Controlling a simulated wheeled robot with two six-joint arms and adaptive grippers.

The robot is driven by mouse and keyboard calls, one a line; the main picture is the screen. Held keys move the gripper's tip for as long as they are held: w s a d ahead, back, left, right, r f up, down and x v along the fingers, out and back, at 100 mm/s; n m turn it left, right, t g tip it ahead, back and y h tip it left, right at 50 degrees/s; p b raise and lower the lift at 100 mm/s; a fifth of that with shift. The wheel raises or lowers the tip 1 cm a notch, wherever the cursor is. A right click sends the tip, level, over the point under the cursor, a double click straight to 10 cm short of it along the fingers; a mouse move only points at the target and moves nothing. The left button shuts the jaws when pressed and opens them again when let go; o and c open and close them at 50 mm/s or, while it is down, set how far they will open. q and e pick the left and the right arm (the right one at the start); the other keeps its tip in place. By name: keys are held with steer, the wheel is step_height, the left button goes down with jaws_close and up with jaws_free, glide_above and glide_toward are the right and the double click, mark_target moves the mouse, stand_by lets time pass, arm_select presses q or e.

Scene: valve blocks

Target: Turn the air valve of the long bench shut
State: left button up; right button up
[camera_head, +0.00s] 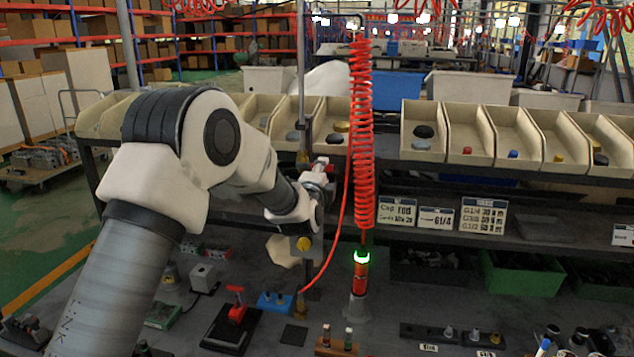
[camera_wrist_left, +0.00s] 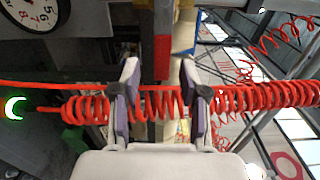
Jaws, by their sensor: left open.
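A thin upright air pipe (camera_head: 301,75) stands at the back of the long bench (camera_head: 270,335), with a brass fitting (camera_head: 303,157) partway down. A small red piece (camera_head: 322,160) shows beside this fitting; it may be the valve's handle, but my gripper partly covers it. My left gripper (camera_head: 323,182) is at the pipe, close to the fitting. In the left wrist view its two fingers (camera_wrist_left: 160,95) are spread. A red bar (camera_wrist_left: 162,57) appears between them; I cannot tell whether it is the handle. The handle's angle is unclear. My right gripper is out of view.
A red coiled hose (camera_head: 362,140) hangs just right of my gripper and crosses behind the fingers in the wrist view. Below it stands a tool with a green light (camera_head: 361,258). Open bins (camera_head: 470,135) line the shelf. A red clamp (camera_head: 236,306) and a blue block (camera_head: 274,301) sit on the bench.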

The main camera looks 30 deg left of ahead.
arm_select(q)
steer(key=v, duration=0.9)
steer(key=shift+s, duration=0.3)
